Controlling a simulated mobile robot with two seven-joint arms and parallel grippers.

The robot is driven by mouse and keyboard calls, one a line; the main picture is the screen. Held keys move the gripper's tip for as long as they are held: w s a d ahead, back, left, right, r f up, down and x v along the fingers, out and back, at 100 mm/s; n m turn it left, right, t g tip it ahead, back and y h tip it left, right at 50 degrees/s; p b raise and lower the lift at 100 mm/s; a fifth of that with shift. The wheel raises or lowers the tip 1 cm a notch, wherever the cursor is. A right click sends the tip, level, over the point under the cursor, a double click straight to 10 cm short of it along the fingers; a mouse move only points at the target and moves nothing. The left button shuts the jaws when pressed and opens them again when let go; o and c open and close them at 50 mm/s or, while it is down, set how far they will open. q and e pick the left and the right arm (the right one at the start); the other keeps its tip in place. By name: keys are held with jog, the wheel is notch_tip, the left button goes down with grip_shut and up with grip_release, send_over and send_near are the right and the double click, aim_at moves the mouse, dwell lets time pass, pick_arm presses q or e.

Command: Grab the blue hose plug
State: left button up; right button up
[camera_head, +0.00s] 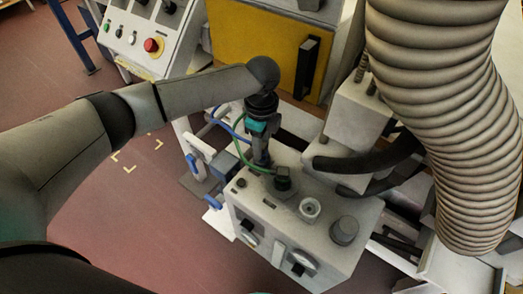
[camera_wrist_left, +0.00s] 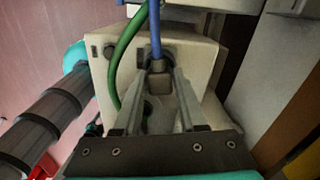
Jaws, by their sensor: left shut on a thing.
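My left gripper (camera_head: 262,161) points down at the back edge of the pale box. In the left wrist view its two fingers (camera_wrist_left: 160,78) are closed on the dark grey blue hose plug (camera_wrist_left: 160,84). The blue hose (camera_wrist_left: 155,30) runs up from this plug; it also shows in the head view (camera_head: 228,130), left of my wrist. In the head view the fingers and my wrist mostly hide the plug. I cannot tell whether it still sits in its socket. My right gripper is not in view.
A green hose (camera_head: 239,148) curves beside my gripper to a dark plug (camera_head: 284,180) on the pale box (camera_head: 275,222). Knobs stand on the box's top. A large ribbed duct (camera_head: 450,110) hangs at right. A button panel (camera_head: 150,35) stands behind; red floor is free at left.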

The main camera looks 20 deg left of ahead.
pick_arm(q)
grip_shut()
jog(key=shift+r, duration=0.1)
